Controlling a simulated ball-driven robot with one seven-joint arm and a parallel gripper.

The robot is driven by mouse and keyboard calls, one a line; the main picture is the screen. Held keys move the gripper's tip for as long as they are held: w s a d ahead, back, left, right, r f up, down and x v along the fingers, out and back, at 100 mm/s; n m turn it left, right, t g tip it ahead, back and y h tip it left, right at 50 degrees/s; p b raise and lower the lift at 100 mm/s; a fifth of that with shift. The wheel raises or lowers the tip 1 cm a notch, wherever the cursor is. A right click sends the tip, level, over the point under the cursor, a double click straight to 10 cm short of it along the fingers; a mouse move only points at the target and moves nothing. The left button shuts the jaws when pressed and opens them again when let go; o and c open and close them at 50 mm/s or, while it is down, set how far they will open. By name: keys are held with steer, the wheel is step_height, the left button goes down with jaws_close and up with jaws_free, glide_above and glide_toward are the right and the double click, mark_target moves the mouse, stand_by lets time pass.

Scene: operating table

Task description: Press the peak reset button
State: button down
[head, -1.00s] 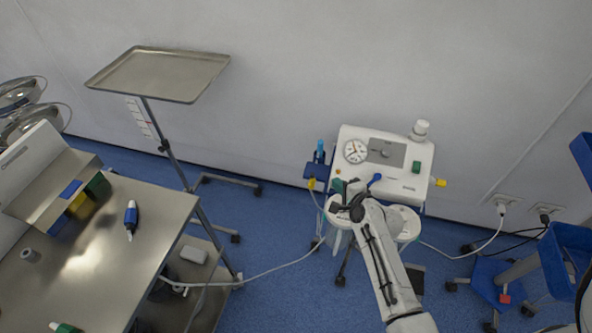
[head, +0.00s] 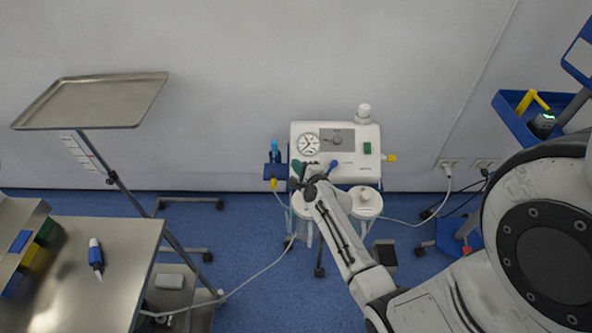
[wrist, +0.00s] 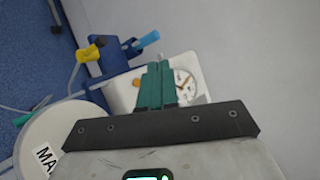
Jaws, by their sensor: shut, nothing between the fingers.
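The white suction unit (head: 345,172) stands against the wall in the head view, with a round dial gauge (head: 308,144) and a grey panel on its front. In the wrist view, the gauge (wrist: 184,84) is just right of my teal fingertips, partly covered by them. A small orange round button (wrist: 137,82) shows just left of the fingertips on the white front. No readable label tells me whether this is the peak reset button. My gripper (head: 297,165) is shut and empty at the unit's lower left front, below the gauge. I cannot tell whether it touches the front.
A blue holder (head: 275,170) projects from the unit's left side. White round jars (head: 365,202) hang below it. A green switch (head: 367,148) is on its right. A tray stand (head: 95,100) and steel table (head: 105,265) stand left; a blue cart (head: 525,125) stands right.

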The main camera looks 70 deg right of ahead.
steer(key=w+d+f+b, duration=0.1)
steer(key=d+f+b, duration=0.2)
steer(key=f+b, duration=0.2)
steer(key=shift+w+d+f+b, duration=0.25)
steer(key=shift+d+f+b, duration=0.1)
steer(key=shift+b, duration=0.25)
stand_by(1.6)
steer(key=shift+w+d+f+b, duration=0.1)
steer(key=shift+d+f+b, duration=0.15)
steer(key=shift+f+b, duration=0.15)
steer(key=shift+d+f+b, duration=0.2)
steer(key=shift+f+b, duration=0.05)
steer(key=shift+b, duration=0.15)
stand_by(0.6)
steer(key=shift+r, duration=0.15)
steer(key=shift+a+r+p, duration=0.45)
steer(key=shift+r+p, duration=0.1)
steer(key=shift+p, duration=0.35)
steer(key=a+r+p, duration=0.1)
steer(key=s+r+p, duration=0.1)
steer(key=p, duration=0.1)
steer(key=a+r+p, duration=0.1)
steer(key=r+p, duration=0.1)
steer(key=shift+s+a, duration=0.2)
steer(key=shift+a, duration=0.15)
